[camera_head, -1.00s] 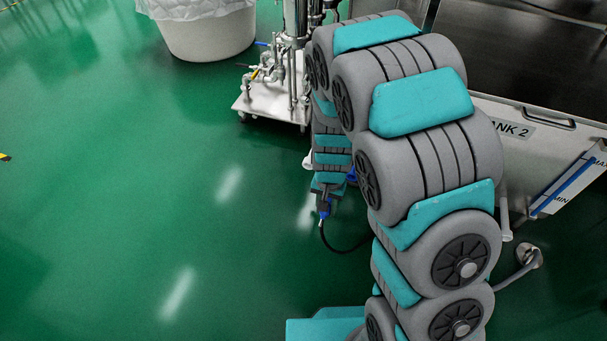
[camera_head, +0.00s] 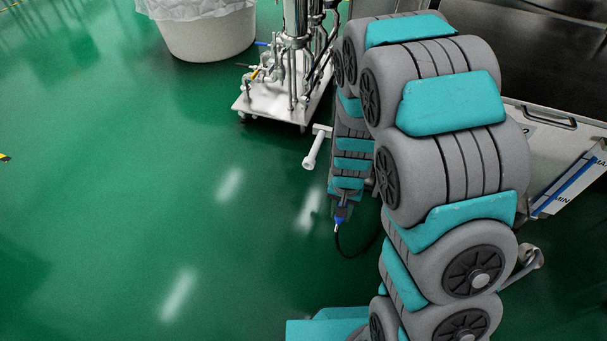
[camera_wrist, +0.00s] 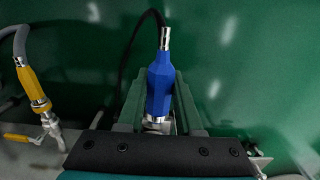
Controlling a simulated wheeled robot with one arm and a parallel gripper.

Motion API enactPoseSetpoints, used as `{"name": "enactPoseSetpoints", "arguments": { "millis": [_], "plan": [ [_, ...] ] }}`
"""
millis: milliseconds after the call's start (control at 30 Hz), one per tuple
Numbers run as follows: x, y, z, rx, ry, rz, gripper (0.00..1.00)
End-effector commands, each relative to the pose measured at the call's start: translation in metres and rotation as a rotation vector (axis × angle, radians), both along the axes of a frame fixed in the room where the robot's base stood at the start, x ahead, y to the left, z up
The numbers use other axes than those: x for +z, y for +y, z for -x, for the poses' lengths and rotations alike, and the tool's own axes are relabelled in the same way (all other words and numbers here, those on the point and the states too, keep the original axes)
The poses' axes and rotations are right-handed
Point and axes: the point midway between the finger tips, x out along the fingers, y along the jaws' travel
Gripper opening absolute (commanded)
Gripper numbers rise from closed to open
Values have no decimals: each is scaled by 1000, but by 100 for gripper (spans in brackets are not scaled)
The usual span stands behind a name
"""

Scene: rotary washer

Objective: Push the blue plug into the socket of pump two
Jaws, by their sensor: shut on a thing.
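The blue plug (camera_wrist: 160,85) shows in the wrist view, upright in the picture between the two green fingers of my gripper (camera_wrist: 158,98). A metal collar and a black cable leave its top end, and metal shows at its lower end. In the head view, the blue plug (camera_head: 338,224) is a small blue spot below my gripper (camera_head: 341,212), with the black cable curving down and right. My gripper is shut on the plug. I cannot make out the socket of pump two in either view; my arm covers much of the area in the head view.
A yellow connector (camera_wrist: 33,85) on a grey hose and a yellow-handled valve (camera_wrist: 20,138) are at left in the wrist view. A white pipe (camera_head: 312,150) sticks out beside my arm. A piping cart (camera_head: 270,104) and white bin (camera_head: 207,35) stand behind. Green floor at left is clear.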

Motion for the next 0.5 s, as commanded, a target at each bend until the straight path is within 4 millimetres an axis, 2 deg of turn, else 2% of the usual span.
{"name": "enactPoseSetpoints", "arguments": {
  "millis": [500],
  "plan": [
    [1,0,-4,0,-1,-1,0]
  ]
}}
